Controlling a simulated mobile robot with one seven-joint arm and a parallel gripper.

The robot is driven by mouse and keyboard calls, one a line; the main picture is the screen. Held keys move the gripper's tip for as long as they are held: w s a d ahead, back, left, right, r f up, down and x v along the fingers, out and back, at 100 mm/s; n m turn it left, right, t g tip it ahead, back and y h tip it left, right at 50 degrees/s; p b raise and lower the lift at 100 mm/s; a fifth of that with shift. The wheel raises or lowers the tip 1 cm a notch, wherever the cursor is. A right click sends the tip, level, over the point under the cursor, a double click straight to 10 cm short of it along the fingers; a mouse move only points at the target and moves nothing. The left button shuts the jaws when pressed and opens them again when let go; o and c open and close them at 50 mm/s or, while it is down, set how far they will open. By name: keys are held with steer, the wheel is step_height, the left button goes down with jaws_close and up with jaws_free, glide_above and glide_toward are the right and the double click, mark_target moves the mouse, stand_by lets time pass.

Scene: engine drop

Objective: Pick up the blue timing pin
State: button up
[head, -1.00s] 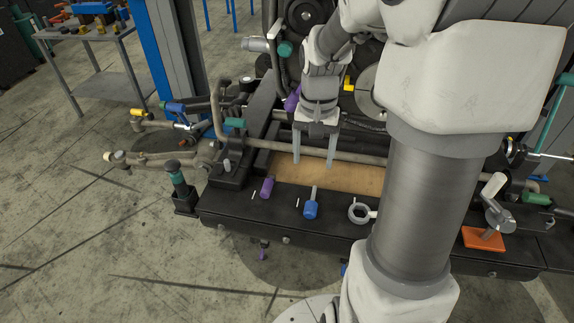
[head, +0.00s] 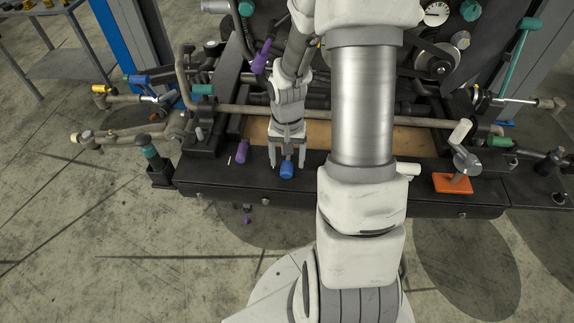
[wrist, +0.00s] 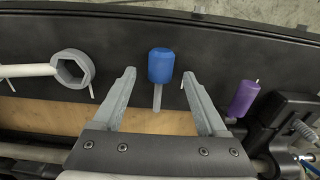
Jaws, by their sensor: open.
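The blue timing pin (head: 287,169) has a blue cylindrical head and a thin grey shank. It lies on the black front ledge (head: 390,187). In the wrist view the blue pin (wrist: 160,66) shows beyond and between the fingertips, its grey shank pointing back between the fingers. My gripper (head: 287,164) is open and empty, its fingers on either side of the shank line. The open gripper also shows in the wrist view (wrist: 159,75). Whether the fingertips touch the ledge cannot be told.
A purple pin (wrist: 243,97) lies on the ledge to one side, close to one finger. A grey ring wrench (wrist: 72,69) lies on the other side. A tan board (wrist: 60,110) lies behind the ledge. An orange block (head: 452,183) sits farther right.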

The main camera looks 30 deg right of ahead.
steer(key=shift+f, duration=1)
jaws_close()
